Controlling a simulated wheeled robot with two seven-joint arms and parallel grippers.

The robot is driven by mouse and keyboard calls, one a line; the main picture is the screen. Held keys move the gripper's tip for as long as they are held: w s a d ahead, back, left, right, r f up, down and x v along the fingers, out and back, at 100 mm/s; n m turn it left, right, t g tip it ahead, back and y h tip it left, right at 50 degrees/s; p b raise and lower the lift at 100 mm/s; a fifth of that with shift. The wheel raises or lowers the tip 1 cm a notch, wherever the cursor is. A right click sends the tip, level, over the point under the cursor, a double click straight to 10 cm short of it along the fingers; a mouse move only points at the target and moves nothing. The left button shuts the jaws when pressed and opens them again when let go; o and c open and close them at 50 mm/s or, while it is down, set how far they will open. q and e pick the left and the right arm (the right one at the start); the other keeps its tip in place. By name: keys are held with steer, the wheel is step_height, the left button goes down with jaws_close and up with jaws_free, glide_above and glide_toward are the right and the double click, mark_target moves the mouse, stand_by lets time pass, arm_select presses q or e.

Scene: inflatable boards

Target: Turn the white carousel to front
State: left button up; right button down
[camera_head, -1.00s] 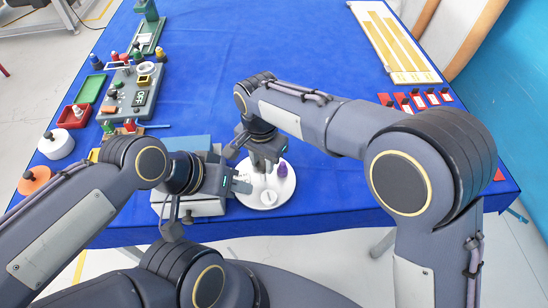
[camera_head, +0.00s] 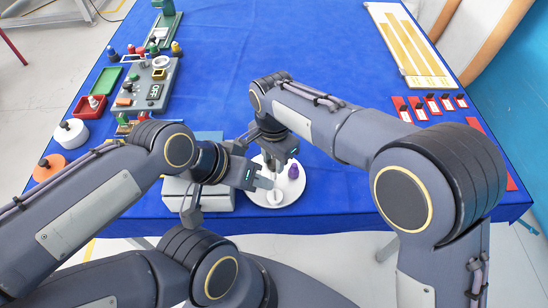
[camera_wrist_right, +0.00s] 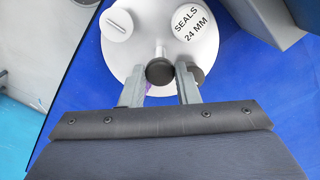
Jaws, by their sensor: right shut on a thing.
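The white carousel (camera_head: 301,190) is a round disc on the blue table near its front edge. A white cylinder (camera_head: 274,196) and a purple piece (camera_head: 293,171) stand on it. In the right wrist view the disc (camera_wrist_right: 135,60) carries a "SEALS 24 MM" label and a slotted white cap (camera_wrist_right: 117,25). My right gripper (camera_head: 276,166) is over the disc, shut on a black-topped knob (camera_wrist_right: 160,72) on a white post. It also shows in the right wrist view (camera_wrist_right: 161,88).
A light grey box (camera_head: 178,196) stands left of the carousel, under my left arm. A grey control box (camera_head: 150,85), red tray (camera_head: 90,107), green tray (camera_head: 107,79) and orange disc (camera_head: 49,168) sit at left. A yellow-striped board (camera_head: 410,50) lies back right. The middle is clear.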

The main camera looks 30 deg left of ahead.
mark_target(273, 163)
steer(key=c, duration=1.1)
jaws_free()
steer(key=shift+r+b, duration=0.4)
steer(key=shift+r, duration=3.55)
